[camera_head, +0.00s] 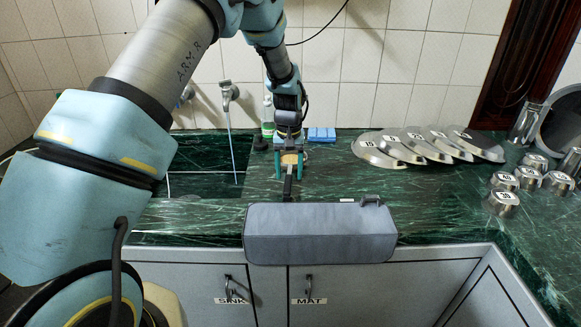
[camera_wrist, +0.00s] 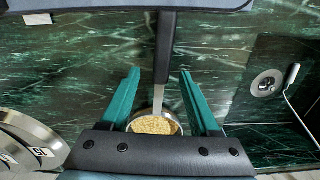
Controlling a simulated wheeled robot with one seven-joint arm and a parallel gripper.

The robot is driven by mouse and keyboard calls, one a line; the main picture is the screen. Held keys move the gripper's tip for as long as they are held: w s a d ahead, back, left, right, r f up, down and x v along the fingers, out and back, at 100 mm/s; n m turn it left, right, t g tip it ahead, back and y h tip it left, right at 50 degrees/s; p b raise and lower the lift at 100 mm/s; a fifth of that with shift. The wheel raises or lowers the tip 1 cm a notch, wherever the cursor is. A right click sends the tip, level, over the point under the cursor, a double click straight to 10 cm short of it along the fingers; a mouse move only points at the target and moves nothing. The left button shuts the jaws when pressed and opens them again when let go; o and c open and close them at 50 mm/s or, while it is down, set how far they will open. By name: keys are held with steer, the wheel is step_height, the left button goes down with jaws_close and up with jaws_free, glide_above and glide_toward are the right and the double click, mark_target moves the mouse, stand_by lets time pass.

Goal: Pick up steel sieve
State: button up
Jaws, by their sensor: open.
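The steel sieve has a round bowl with golden mesh (camera_wrist: 153,125) and a straight handle with a dark grip (camera_wrist: 165,50). It lies on the green counter, its dark handle (camera_head: 288,188) towards the front edge in the head view. My gripper (camera_head: 289,173) points down over it and is open. In the wrist view my gripper (camera_wrist: 160,77) has one finger on each side of the sieve's handle, with gaps on both sides. The near part of the bowl is hidden behind my gripper's body.
A green bottle (camera_head: 268,118) and a blue sponge (camera_head: 321,134) stand behind. Several steel lids (camera_head: 425,145) and steel cups (camera_head: 503,202) are at the right. The counter right of the sieve is clear.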

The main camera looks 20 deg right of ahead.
steer(key=shift+f, duration=1.2)
steer(key=shift+c, duration=0.4)
jaws_close()
